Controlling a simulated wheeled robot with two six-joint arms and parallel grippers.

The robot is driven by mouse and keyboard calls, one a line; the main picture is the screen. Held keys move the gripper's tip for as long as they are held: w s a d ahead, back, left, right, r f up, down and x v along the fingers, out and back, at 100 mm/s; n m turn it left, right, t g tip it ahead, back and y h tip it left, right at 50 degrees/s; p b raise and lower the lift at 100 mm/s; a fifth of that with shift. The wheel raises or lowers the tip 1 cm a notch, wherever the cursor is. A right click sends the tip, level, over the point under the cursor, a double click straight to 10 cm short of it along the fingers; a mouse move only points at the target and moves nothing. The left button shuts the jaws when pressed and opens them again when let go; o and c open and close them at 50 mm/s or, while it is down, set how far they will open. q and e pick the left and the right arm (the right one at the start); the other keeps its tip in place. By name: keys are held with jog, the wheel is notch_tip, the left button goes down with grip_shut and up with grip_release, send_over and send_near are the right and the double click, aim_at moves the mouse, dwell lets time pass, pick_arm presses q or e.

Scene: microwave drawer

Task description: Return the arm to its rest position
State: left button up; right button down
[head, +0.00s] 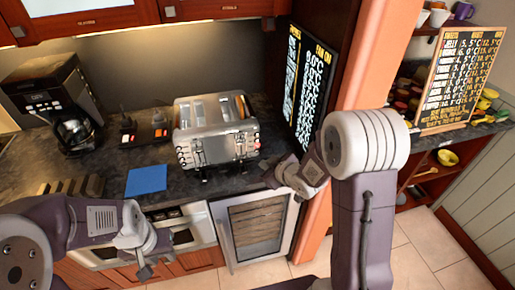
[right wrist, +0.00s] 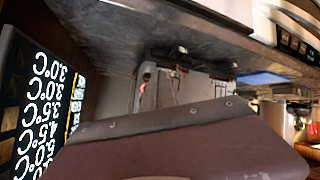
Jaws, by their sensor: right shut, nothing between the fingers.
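My right arm (head: 365,200) rises on the right side of the head view and bends back toward the counter. Its gripper (head: 270,177) is shut and empty, in front of the counter edge, to the lower right of the toaster. In the right wrist view a dark maroon part fills the lower middle, and I cannot make out the fingertips there. My left arm (head: 75,222) comes in from the left. Its gripper (head: 146,268) hangs low in front of the oven front, apart from the counter; its finger gap is too small to judge.
A silver toaster (head: 214,130), a blue mat (head: 147,180) and a coffee maker (head: 62,100) stand on the dark counter. A chalkboard (head: 306,86) leans beside the orange pillar (head: 362,70). A glass-fronted cooler (head: 255,228) is below. Tiled floor lies open at lower right.

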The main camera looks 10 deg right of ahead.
dwell(0.7)
notch_tip(320, 180, up, 5)
jog(key=a, duration=0.1)
jog(key=s+d+f+m+g+h, duration=0.1)
jog(key=s+f+m+g, duration=0.3)
jog(key=s, duration=0.7)
jog(key=s+d+f+m+g+h, duration=0.1)
jog(key=s+d+f+m+g, duration=0.1)
jog(key=s, duration=0.9)
notch_tip(320, 180, down, 3)
jog(key=m+g, duration=0.1)
jog(key=g, duration=0.2)
jog(key=shift+d+r+m+h, duration=0.15)
jog(key=shift+r+m+h, duration=0.05)
jog(key=shift+m+h, duration=0.2)
jog(key=shift+s, duration=0.15)
